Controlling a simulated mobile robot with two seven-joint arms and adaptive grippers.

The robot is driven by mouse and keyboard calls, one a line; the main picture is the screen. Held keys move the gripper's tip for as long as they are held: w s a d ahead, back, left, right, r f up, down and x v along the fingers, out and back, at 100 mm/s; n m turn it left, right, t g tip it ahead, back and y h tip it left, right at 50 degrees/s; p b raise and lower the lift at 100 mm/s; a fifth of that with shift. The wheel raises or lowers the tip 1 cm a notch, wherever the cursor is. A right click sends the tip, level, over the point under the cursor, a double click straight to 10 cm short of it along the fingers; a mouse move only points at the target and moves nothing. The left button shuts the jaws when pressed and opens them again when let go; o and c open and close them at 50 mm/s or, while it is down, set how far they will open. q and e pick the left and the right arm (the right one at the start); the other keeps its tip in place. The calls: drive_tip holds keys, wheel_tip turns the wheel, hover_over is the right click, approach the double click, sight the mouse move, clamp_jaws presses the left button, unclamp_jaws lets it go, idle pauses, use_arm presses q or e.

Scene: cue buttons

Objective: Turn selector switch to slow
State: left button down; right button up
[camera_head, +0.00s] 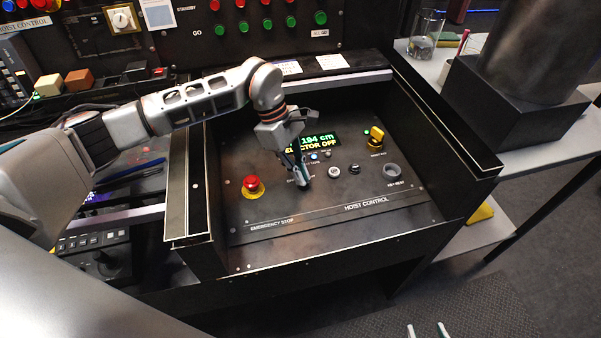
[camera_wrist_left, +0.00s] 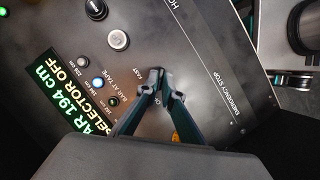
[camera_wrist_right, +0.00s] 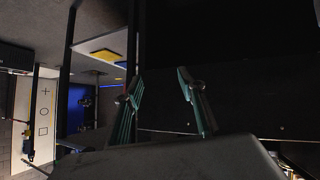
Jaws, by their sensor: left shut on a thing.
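My left gripper (camera_head: 304,180) reaches down to the sloped hoist control panel (camera_head: 330,213). Its fingers (camera_wrist_left: 165,85) are closed on the selector switch, a small dark knob that they almost wholly hide. Labels beside the fingertips in the left wrist view read "FAST" and, partly covered, what looks like "OFF"; I cannot see a "SLOW" label. The lit display (camera_head: 316,142) shows 194 cm and "SELECTOR OFF"; it also shows in the left wrist view (camera_wrist_left: 62,88). My right gripper (camera_wrist_right: 157,92) is open and empty, low and clear of the panel.
A red emergency stop button (camera_head: 251,185) sits left of my left gripper. Raised black side walls (camera_head: 440,140) flank the panel.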

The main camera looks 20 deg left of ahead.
drive_tip(key=shift+s+f, duration=0.1)
drive_tip(key=shift+f, duration=0.05)
use_arm(q)
drive_tip(key=shift+w+f+m+g+b, duration=0.1)
drive_tip(key=shift+m+g+b, duration=0.35)
drive_tip(key=shift+m, duration=0.45)
drive_tip(key=shift+f+m+g+y+b, duration=0.1)
drive_tip(key=shift+m+g+y+b, duration=0.3)
drive_tip(key=shift+m, duration=0.4)
drive_tip(key=shift+w+m+b, duration=0.1)
drive_tip(key=shift+m+b, duration=0.35)
drive_tip(key=shift+m, duration=0.35)
drive_tip(key=shift+d+m+g+b, duration=0.1)
drive_tip(key=shift+m+g+b, duration=0.4)
drive_tip(key=shift+m, duration=0.5)
drive_tip(key=shift+w+m+y+b, duration=0.1)
drive_tip(key=shift+m+y+b, duration=0.35)
drive_tip(key=shift+m, duration=0.45)
use_arm(e)
drive_tip(key=shift+w+a+f, duration=0.35)
drive_tip(key=shift+a+f, duration=0.05)
drive_tip(key=shift+f, duration=0.1)
